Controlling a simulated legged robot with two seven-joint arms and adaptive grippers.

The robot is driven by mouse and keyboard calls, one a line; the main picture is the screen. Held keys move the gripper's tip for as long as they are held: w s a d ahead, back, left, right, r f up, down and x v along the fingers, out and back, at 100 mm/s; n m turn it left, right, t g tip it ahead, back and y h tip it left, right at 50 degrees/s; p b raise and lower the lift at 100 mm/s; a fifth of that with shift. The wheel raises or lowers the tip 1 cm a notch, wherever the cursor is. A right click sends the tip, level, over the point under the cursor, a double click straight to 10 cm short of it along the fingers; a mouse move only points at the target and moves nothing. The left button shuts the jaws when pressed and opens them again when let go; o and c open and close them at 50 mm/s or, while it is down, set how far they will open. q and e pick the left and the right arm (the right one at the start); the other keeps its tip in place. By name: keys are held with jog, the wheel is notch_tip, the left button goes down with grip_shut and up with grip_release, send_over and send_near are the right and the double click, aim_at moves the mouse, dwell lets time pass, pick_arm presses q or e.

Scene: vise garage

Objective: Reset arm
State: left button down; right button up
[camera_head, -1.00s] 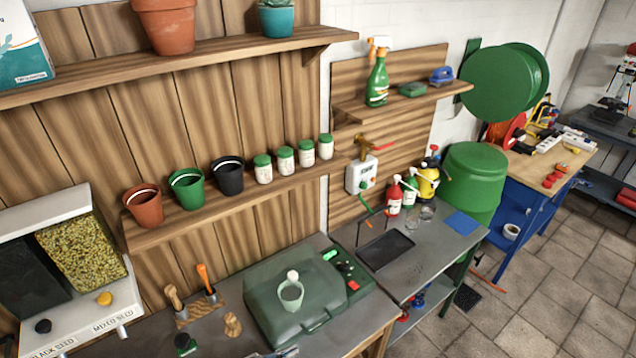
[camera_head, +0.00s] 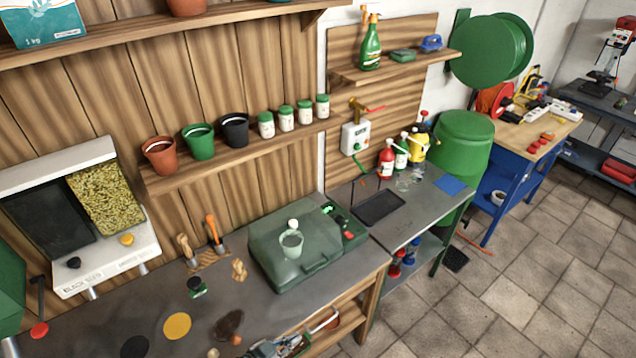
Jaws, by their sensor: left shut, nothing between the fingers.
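My left gripper (camera_head: 272,347) shows only in part at the bottom edge of the head view, by the front edge of the grey workbench (camera_head: 75,318). It is shut and holds nothing. It is below the green case (camera_head: 268,262) in the picture and apart from it. My right gripper is not in view.
A seed dispenser (camera_head: 118,262) stands at the left. A dark brush (camera_head: 229,323), a yellow disc (camera_head: 177,326) and wooden-handled tools (camera_head: 213,230) are on the bench. Pots (camera_head: 198,142) and jars (camera_head: 285,118) line the shelf. Tiled floor (camera_head: 480,310) is open at the right.

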pick_arm(q)
jog(key=s+a+f+n+g+y, duration=0.3)
jog(key=s+a+f+n+y, duration=0.15)
jog(key=s+a, duration=0.35)
jog(key=s+a+f+n+g+y, duration=0.3)
jog(key=s+a+f+n+y, duration=0.15)
jog(key=s+a+f, duration=0.35)
notch_tip(320, 180, down, 24)
jog(key=s+d+m, duration=0.1)
jog(key=s+d, duration=0.1)
jog(key=s, duration=0.1)
jog(key=s+a+f+g+b, duration=0.1)
jog(key=s+f, duration=0.7)
jog(key=s+a+f+g, duration=0.1)
jog(key=s+a+f, duration=0.1)
jog(key=s+f, duration=0.7)
jog(key=shift+s+a+f+b, duration=0.25)
jog(key=shift+b, duration=0.1)
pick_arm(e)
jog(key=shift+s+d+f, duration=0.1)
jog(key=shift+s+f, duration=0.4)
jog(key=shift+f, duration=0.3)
